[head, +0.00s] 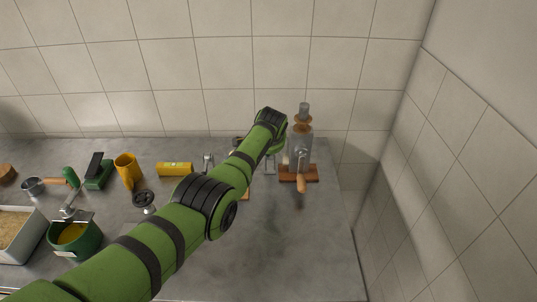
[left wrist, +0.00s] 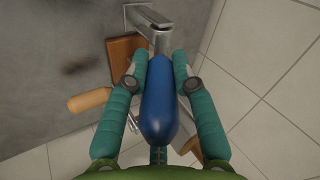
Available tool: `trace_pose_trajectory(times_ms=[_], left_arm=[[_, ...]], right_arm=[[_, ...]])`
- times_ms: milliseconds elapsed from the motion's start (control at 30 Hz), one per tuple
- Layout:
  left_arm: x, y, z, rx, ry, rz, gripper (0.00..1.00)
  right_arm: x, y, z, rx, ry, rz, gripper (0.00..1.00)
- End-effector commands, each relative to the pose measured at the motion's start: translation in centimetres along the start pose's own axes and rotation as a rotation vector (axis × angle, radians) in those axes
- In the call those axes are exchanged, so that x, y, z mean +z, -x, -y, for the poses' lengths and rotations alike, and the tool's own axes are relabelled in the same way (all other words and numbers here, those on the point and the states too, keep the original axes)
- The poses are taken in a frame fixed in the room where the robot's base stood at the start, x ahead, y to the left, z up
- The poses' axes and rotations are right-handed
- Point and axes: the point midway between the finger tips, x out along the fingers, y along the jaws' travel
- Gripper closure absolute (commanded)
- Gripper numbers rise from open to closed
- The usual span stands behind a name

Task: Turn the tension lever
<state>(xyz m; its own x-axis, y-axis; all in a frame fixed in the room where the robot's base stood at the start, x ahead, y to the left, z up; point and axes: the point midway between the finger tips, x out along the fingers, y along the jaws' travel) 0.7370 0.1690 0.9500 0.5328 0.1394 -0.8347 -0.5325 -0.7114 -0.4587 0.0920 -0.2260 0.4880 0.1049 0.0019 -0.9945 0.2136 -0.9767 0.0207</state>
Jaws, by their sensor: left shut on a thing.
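In the left wrist view my left gripper (left wrist: 160,68) has its teal fingers on both sides of a blue handle (left wrist: 159,108) and is shut on it. The blue handle joins a grey metal lever arm (left wrist: 150,22). In the head view my green left arm reaches to the back right, and its wrist hides the fingers and the blue handle. Just right of the wrist stands a grey metal device (head: 303,142) on a reddish wooden base (head: 312,173), with a light wooden handle (head: 301,184) pointing forward. My right gripper is in neither view.
A yellow cup (head: 128,170), a yellow cylinder (head: 174,169), a green-and-black block (head: 97,172), a dark green pot (head: 75,240) and a white tray (head: 20,212) are on the left. Tiled walls stand behind and right. The front-right counter (head: 290,255) is clear.

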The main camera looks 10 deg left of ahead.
Motion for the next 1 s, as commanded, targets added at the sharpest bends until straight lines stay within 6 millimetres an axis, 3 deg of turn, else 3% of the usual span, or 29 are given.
trace_pose_trajectory(times_ms=[300,867,900,967,1000], left_arm=[[-0.1,0.3,0.2,0.047,0.0,0.032,1.0],[-0.1,0.4,0.2,0.06,0.001,0.04,1.0],[-0.1,0.4,0.2,0.059,0.001,0.04,0.7],[-0.1,0.4,0.2,0.059,0.001,0.04,0.5],[-0.1,0.4,0.2,0.06,0.001,0.04,0.5]], right_arm=[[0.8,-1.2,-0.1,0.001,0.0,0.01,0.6],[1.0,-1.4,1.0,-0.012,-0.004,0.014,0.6],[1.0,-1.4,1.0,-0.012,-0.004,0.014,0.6],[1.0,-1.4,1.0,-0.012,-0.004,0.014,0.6],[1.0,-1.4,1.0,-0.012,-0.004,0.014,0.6]])
